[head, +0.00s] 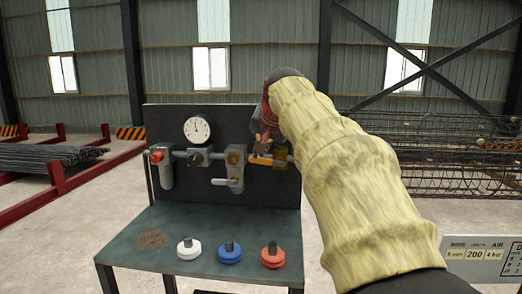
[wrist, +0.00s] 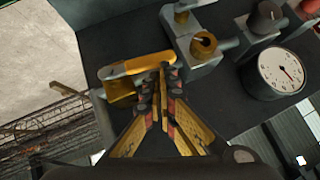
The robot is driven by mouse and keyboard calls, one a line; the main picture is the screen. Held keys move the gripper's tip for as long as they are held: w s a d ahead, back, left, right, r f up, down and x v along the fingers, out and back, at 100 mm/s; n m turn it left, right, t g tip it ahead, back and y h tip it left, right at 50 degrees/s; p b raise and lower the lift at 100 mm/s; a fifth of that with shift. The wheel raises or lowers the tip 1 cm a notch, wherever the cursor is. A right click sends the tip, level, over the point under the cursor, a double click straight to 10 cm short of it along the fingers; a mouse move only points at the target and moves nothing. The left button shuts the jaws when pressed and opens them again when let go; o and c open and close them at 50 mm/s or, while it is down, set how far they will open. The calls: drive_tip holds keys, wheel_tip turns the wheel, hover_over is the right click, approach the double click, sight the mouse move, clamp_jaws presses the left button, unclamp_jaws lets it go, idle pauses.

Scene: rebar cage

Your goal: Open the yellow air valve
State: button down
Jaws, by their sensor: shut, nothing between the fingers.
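The yellow air valve lever (wrist: 140,66) reaches from a brass-coloured valve body (wrist: 122,95) in the wrist view. In the head view the yellow lever (head: 260,161) shows at the right end of the pipe row on the dark panel, with the brass body (head: 280,154) beside it. My gripper (wrist: 160,82) is shut and empty, its fingertips right by the lever's free end. I cannot tell whether they touch it. In the head view my gripper (head: 264,143) is just above the lever, and my arm covers the panel's right edge.
A round gauge (head: 197,129), a red knob (head: 156,157) and a grey body with a brass knob (head: 235,158) are on the panel. White (head: 189,249), blue (head: 229,253) and red (head: 272,255) capped parts stand on the bench (head: 175,222). Rebar cages (head: 440,165) stand behind at right.

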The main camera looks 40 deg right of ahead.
drive_tip(key=shift+s+d, duration=0.1)
drive_tip(key=shift+s+d+f, duration=0.15)
drive_tip(key=shift+s+d, duration=0.25)
drive_tip(key=shift+s, duration=0.1)
